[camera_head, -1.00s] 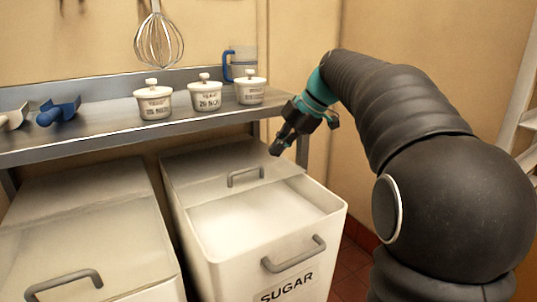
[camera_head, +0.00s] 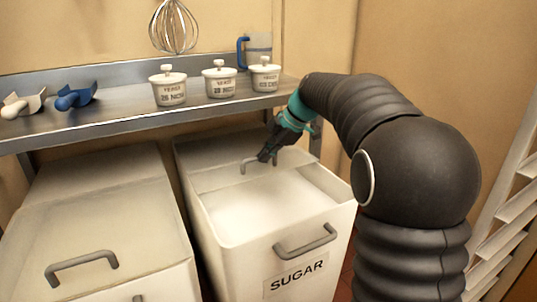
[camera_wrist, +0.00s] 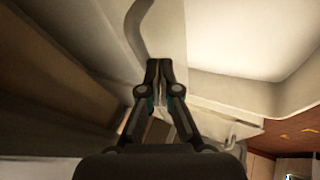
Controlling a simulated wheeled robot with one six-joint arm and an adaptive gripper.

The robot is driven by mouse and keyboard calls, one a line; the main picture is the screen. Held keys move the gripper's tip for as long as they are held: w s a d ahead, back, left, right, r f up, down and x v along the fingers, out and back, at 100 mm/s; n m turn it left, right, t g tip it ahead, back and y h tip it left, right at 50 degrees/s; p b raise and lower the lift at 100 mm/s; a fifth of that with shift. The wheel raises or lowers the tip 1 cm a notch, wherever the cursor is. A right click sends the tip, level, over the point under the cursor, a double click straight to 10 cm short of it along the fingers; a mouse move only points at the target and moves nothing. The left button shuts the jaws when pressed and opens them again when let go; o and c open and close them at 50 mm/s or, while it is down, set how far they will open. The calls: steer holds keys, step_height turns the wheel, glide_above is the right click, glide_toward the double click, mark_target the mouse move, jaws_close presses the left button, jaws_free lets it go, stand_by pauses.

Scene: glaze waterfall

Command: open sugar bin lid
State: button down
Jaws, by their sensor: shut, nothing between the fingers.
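The sugar bin (camera_head: 232,264) is a white box with a SUGAR label and a grey handle on its front. Its lid (camera_head: 215,172) is at the back, with a grey handle (camera_head: 244,168) on it. The front part of the bin is open and shows white sugar (camera_head: 250,212). My gripper (camera_head: 263,158) is shut and empty, its tips beside the lid handle's right part, partly covering it. In the wrist view the closed fingertips (camera_wrist: 159,68) are near the grey curved handle (camera_wrist: 143,28); whether they touch it I cannot tell. The sugar (camera_wrist: 245,35) shows there too.
A second white bin (camera_head: 100,220) with its lid closed stands to the left. A metal shelf (camera_head: 120,118) runs above the backs of the bins, holding lidded white pots (camera_head: 219,82), scoops (camera_head: 76,97) and a jug (camera_head: 258,50). A slatted white rack (camera_head: 505,220) stands at the right.

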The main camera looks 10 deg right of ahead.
steer(key=shift+w+a+p, duration=0.25)
steer(key=shift+w, duration=0.5)
steer(key=shift+w+a+p, duration=0.25)
steer(key=shift+w, duration=0.5)
steer(key=shift+w+a+p, duration=0.25)
steer(key=shift+w, duration=0.5)
